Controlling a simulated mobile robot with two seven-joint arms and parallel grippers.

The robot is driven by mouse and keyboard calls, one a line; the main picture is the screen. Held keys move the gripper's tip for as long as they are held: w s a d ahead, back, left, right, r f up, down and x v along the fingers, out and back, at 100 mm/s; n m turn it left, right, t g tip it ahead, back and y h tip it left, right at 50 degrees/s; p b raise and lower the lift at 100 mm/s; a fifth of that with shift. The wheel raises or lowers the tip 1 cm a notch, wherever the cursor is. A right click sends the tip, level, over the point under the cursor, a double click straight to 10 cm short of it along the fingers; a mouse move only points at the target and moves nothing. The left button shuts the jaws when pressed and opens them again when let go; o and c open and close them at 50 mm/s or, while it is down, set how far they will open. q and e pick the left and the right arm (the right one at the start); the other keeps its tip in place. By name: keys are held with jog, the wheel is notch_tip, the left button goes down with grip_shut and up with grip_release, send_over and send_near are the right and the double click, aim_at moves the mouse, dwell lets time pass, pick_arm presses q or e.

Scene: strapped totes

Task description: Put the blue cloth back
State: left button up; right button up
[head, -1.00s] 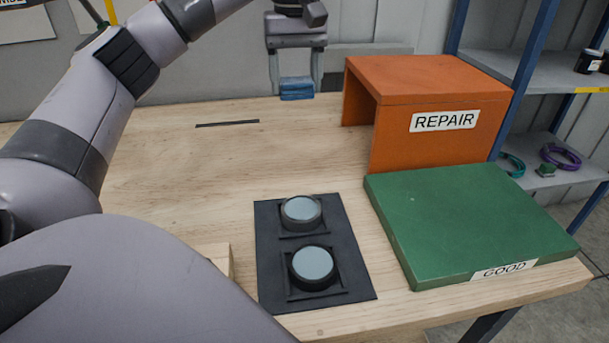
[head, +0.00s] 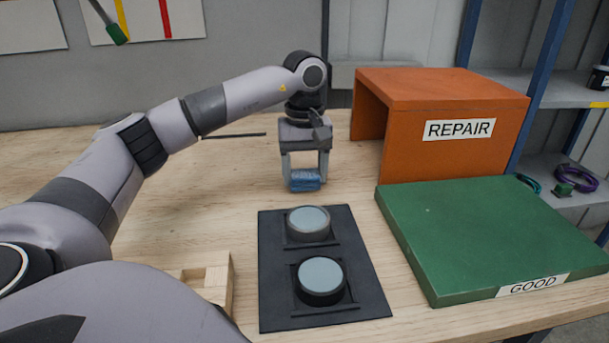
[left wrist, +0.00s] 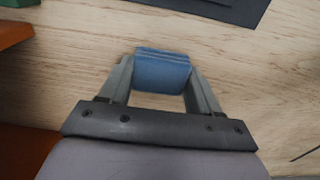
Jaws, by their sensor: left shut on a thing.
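The blue cloth (head: 305,181) is a small folded pad. My left gripper (head: 306,174) is shut on it, with one finger on each side, just behind the black mat in the head view. In the left wrist view the cloth (left wrist: 162,70) sits between the fingertips of the left gripper (left wrist: 162,78), over bare wood. I cannot tell whether the cloth touches the table. My right gripper is not in view.
A black mat (head: 280,281) holds two round grey-topped pieces (head: 309,220) (head: 320,276). An orange REPAIR box (head: 440,95) and a green GOOD board (head: 490,230) stand on the right. The table's left-middle is clear.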

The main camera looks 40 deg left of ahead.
aim_at(305, 172)
pick_arm(q)
jog(key=shift+f, duration=0.4)
jog(key=shift+f, duration=0.2)
jog(key=o, duration=0.9)
jog(key=shift+o, duration=0.2)
jog(key=shift+r, duration=0.15)
notch_tip(305, 172, up, 12)
jog(key=p, duration=0.2)
